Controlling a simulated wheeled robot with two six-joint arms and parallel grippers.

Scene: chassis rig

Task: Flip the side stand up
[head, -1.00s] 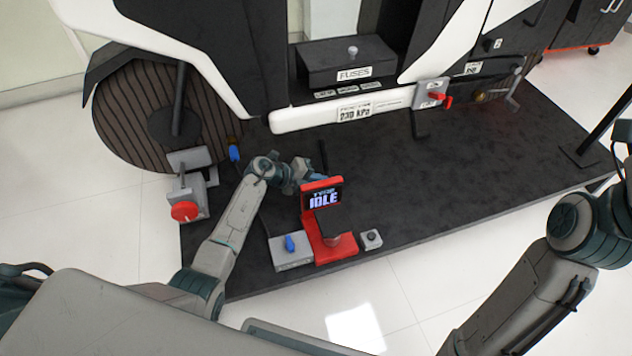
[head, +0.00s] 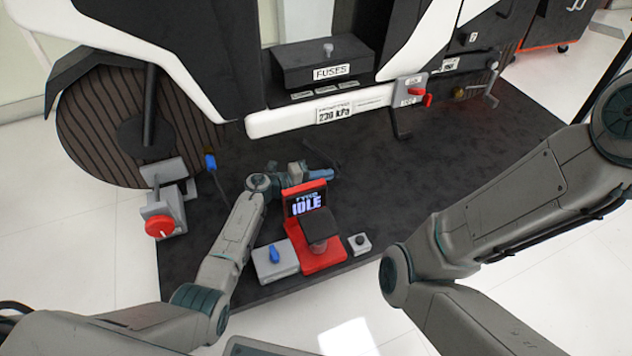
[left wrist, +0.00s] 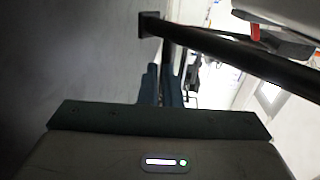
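The side stand shows as a thin dark bar (head: 322,154) low beside the bike, just above the dark platform, in the head view. It is hard to make out against the black. In the left wrist view the bar (left wrist: 240,55) runs from a square foot at upper middle to the right edge. My left gripper (head: 328,174) is low over the platform, close to the bar and behind the red display stand. In the left wrist view its fingers (left wrist: 163,88) are close together below the bar; contact is unclear. My right gripper is out of view.
The red stand with the IDLE display (head: 306,204) is close in front of my left gripper. A grey box with a blue knob (head: 274,258) and a small button box (head: 359,243) flank it. A red-knobbed clamp (head: 161,225) is by the wheel. The platform's right part is clear.

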